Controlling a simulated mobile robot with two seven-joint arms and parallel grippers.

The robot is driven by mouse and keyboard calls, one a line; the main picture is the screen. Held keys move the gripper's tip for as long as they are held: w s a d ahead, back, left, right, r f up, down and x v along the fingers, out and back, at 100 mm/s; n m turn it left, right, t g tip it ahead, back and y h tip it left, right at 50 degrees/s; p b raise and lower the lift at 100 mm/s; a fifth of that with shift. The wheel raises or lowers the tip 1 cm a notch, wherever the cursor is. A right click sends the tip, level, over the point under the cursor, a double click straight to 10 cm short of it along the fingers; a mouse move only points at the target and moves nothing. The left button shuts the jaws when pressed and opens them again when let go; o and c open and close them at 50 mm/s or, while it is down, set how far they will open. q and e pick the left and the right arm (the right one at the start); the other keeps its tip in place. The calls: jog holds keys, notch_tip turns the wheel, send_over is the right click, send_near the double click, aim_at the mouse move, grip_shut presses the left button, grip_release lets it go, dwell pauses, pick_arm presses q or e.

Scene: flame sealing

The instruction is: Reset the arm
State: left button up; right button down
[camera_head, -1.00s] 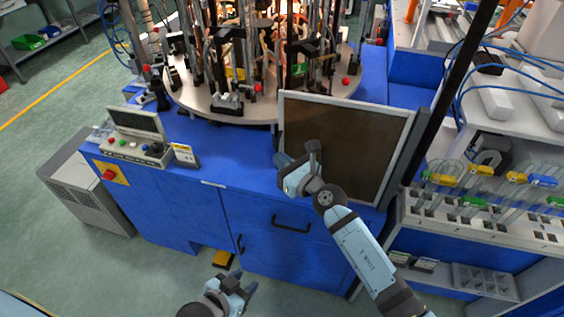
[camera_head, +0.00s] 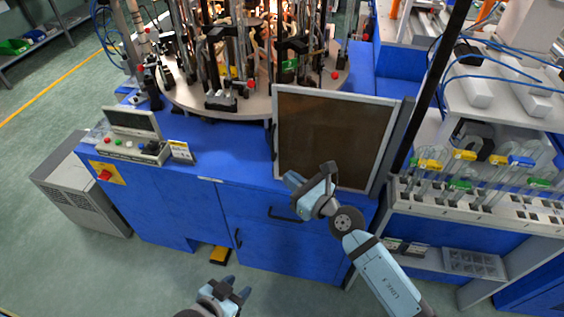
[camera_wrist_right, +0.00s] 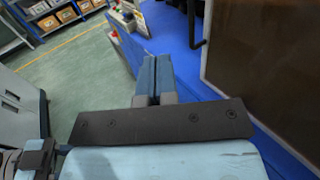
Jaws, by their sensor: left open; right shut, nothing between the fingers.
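My right arm comes in from the lower right in the head view. Its gripper (camera_head: 305,182) is in front of the lower edge of the dark framed panel (camera_head: 330,138), near the blue machine cabinet. In the right wrist view the right gripper's two blue fingers (camera_wrist_right: 154,75) lie together with nothing between them. My left gripper (camera_head: 232,290) is low in the head view, over the floor in front of the cabinet, open and empty.
The blue cabinet (camera_head: 270,240) carries a round machine table (camera_head: 250,95) with burners glowing above it. A control box (camera_head: 135,140) stands at the left. A rack of glass tubes (camera_head: 480,195) is at the right. Floor (camera_head: 60,270) at the left front is clear.

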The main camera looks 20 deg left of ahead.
jog(key=s+d+f+m+t+h+p, duration=0.1)
jog(key=s+d+m+t+h+p, duration=0.2)
jog(key=d+m, duration=0.8)
jog(key=s+d+f+m+t+h+p, duration=0.15)
jog(key=s+d+m+t+h, duration=0.35)
jog(key=m, duration=0.9)
pick_arm(q)
notch_tip(320, 180, up, 7)
jog(key=p, duration=0.2)
jog(key=shift+w+a, duration=0.15)
jog(key=shift+a, duration=0.1)
pick_arm(e)
jog(key=s+d+f+m+g+h, duration=0.2)
jog(key=s+d+f+m+g, duration=0.1)
jog(key=s+d+m, duration=0.4)
jog(key=s+d+f+m+g+h, duration=0.2)
jog(key=s+d+f+m, duration=0.4)
jog(key=m, duration=0.7)
jog(key=shift+s+d+g, duration=0.5)
jog(key=shift+d, duration=0.75)
pick_arm(q)
jog(key=shift+d+f, duration=0.1)
pick_arm(e)
jog(key=shift+a, duration=0.1)
